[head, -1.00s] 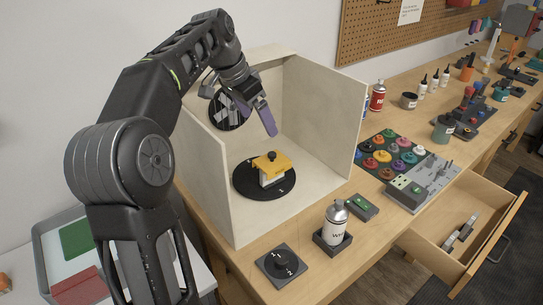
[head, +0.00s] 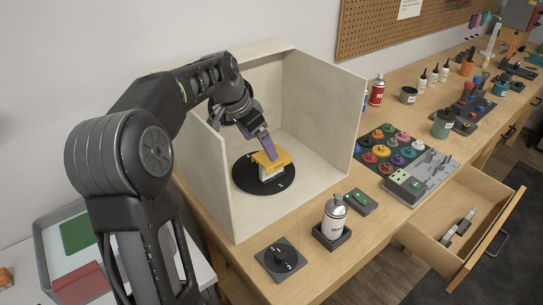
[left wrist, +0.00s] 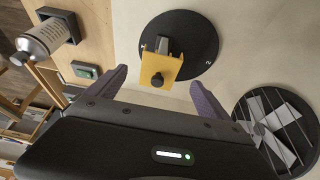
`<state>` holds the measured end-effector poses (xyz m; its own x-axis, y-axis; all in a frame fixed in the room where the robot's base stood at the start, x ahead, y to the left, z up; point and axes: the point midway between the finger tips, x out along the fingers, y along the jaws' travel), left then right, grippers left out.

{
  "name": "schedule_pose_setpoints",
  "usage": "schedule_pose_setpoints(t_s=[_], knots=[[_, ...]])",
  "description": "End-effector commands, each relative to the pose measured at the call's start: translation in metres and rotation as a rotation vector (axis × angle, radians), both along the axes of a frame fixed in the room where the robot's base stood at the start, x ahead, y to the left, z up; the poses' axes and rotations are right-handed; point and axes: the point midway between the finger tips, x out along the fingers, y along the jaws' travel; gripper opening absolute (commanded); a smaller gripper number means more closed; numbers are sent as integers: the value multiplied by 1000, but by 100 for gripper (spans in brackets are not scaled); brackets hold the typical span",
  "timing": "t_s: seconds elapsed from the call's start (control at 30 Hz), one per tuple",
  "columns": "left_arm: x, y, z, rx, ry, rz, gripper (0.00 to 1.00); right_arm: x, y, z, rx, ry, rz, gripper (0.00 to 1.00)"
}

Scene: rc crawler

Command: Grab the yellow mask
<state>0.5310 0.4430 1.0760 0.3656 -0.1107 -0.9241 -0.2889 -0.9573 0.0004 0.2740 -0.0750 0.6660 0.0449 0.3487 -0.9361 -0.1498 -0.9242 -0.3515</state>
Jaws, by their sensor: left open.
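The yellow mask (head: 283,160) sits on top of a light block on the black turntable (head: 243,178) inside the open spray booth. In the left wrist view the mask (left wrist: 149,66) has a black knob (left wrist: 157,80) facing the camera. My left gripper (head: 270,156) is inside the booth, close above the mask, with its purple fingers hiding part of it and the knob in the head view. In the left wrist view my left gripper (left wrist: 158,88) is open, with one finger on each side of the knob and nothing held. My right gripper is not in view.
The booth's walls (head: 325,105) stand around the turntable on the sides and back. A black fan (left wrist: 275,128) is on its back wall. A white spray can (head: 334,216) and a dark dial base (head: 280,259) stand in front. An open drawer (head: 480,215) juts out at right.

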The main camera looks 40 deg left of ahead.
Motion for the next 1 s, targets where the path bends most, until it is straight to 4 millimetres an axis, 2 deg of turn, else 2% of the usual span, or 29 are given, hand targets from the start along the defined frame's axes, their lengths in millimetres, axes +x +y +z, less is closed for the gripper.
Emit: schedule_pose_setpoints(t_s=[0.27, 0.63, 1.0], knots=[[2, -1, -6, 0, 1, 1, 91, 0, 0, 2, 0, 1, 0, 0], [21, -7, -54, -1, 1, 1, 91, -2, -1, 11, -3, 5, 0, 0], [23, -7, -57, 0, -1, 0, 91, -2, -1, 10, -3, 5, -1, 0]])
